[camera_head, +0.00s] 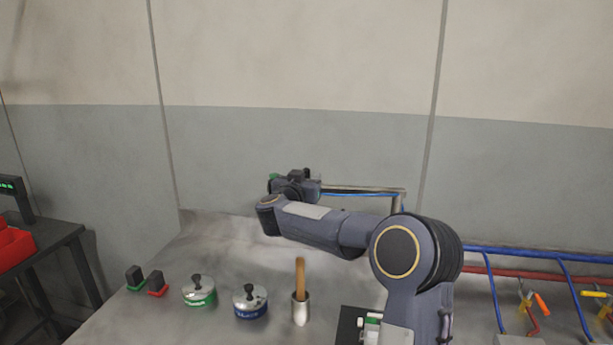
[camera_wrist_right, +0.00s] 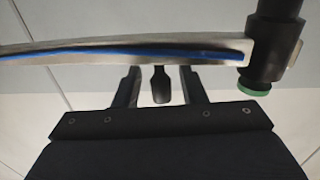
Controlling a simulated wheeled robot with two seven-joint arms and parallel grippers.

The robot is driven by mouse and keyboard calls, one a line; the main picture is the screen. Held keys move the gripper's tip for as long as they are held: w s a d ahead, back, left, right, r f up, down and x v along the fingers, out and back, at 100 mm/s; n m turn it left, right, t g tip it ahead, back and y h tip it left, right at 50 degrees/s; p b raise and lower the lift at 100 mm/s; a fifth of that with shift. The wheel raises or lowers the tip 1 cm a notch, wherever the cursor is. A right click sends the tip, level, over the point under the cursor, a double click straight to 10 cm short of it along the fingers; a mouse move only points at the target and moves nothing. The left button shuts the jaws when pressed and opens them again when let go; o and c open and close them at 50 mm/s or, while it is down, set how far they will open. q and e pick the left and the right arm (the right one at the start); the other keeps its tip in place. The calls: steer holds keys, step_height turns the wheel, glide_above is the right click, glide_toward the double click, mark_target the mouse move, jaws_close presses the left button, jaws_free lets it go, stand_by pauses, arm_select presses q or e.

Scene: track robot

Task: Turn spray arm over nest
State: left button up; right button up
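The spray arm (camera_head: 365,190) is a horizontal metal tube with a blue hose, on an upright post at its right end. In the wrist view the tube (camera_wrist_right: 120,47) crosses the top, with a black nozzle (camera_wrist_right: 268,55) with a green ring at its right. A dark handle (camera_wrist_right: 160,86) hangs below the tube. My right gripper (camera_wrist_right: 161,90) has one finger on each side of this handle, with visible gaps; it is open. In the head view my right gripper (camera_head: 296,182) is at the tube's left end. A dark plate (camera_head: 348,322), possibly the nest, is partly hidden by my right arm.
On the bench stand a green-banded pot (camera_head: 199,292), a blue-banded pot (camera_head: 250,302), a metal cup with a wooden handle (camera_head: 300,308), and green and red blocks (camera_head: 157,284). Blue and red pipes (camera_head: 540,254) run at right. A red bin (camera_head: 14,246) is at left.

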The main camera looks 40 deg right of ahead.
steer(key=shift+w+d, duration=0.15)
steer(key=shift+d, duration=0.1)
jaws_close()
steer(key=shift+a, duration=0.1)
